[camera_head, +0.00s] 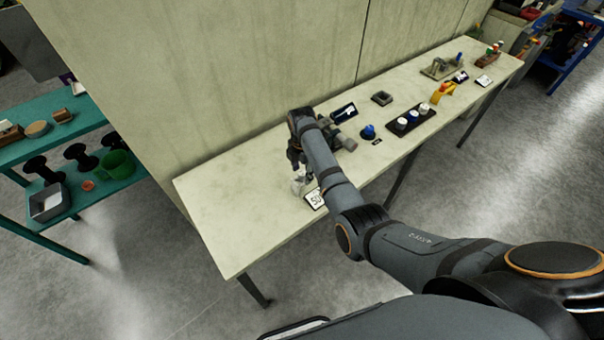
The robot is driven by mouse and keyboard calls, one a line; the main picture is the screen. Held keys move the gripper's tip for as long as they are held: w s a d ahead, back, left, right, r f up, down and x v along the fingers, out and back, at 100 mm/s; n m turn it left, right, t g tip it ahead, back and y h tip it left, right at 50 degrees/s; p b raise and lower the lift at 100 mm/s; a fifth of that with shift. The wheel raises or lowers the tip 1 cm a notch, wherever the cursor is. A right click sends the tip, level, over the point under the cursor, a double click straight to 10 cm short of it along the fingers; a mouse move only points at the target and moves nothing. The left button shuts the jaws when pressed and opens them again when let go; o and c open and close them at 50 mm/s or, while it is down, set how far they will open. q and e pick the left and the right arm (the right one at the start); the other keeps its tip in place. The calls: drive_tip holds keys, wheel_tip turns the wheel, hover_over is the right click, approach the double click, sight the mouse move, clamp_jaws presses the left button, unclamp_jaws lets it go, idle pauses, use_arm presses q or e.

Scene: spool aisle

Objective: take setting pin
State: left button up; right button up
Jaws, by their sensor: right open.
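My right gripper (299,179) is over the left half of the pale long table (235,205), beside a white label card (315,199). It is open, and its fingers are small and partly hidden by my own wrist. A small whitish shape shows at the fingertips, and I cannot tell if it is a separate thing. I cannot pick out the setting pin for certain; it may be hidden behind my arm or too small to tell. My left gripper is not in view.
Right of my wrist stand a dark screen (344,113), a blue knob (368,131), a square dark tray (381,98), a black block with white and blue knobs (410,120) and a yellow part (443,91). A concrete wall (220,70) backs the table. The table's left end is clear.

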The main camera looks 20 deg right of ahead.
drive_tip(key=shift+f, duration=0.2)
drive_tip(key=shift+c, duration=0.4)
drive_tip(key=c, duration=1)
drive_tip(key=shift+r, duration=0.15)
